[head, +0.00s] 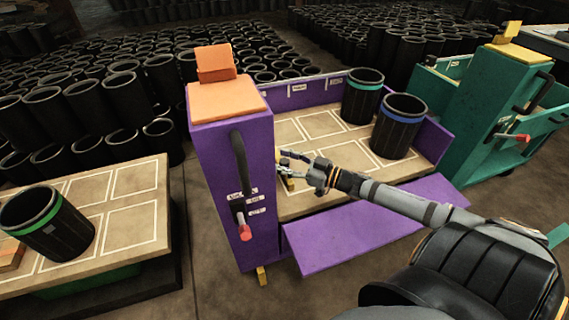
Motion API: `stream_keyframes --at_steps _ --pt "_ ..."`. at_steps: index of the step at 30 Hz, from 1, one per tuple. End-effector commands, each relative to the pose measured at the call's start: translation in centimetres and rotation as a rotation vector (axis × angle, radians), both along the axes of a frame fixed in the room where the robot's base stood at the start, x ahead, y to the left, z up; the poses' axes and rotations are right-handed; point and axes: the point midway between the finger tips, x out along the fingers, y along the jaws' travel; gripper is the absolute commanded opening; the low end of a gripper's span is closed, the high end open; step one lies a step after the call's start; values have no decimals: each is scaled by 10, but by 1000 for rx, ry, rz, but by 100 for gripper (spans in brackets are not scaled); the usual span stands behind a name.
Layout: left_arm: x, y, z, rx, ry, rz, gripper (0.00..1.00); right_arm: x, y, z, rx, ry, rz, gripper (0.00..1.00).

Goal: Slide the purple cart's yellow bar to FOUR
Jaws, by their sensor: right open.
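The purple cart (225,150) stands in the middle, with an orange top, a black handle and a red-tipped lever (243,226) beside small white labels. More white labels, too small to read, sit along its back panel (310,90). My right gripper (284,164) is over the left part of the cart's deck, near the end post, with its fingers apart. A small yellow piece (288,183) shows at the fingers, partly hidden by them; I cannot tell whether it is the bar or whether they touch. Another yellow piece (262,276) shows at the post's foot. My left gripper is out of view.
Two black sleeves, one green-banded (362,97) and one blue-banded (398,127), stand at the deck's right end. A purple flap (350,235) lies lowered in front. A wooden table (120,230) with a green-banded sleeve (45,222) is left; a green cart (490,110) is right.

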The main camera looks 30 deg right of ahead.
Motion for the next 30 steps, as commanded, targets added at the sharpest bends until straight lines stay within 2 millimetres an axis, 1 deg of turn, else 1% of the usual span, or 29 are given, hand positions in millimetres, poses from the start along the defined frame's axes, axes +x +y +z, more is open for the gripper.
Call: stream_keyframes --at_steps 5,6,17,30 --pt "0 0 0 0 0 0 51 0 0 0 0 0 0 52" --pt "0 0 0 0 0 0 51 0 0 0 0 0 0 49" --pt "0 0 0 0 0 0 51 0 0 0 0 0 0 0" --pt "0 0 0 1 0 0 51 0 0 0 -1 1 -1 0"
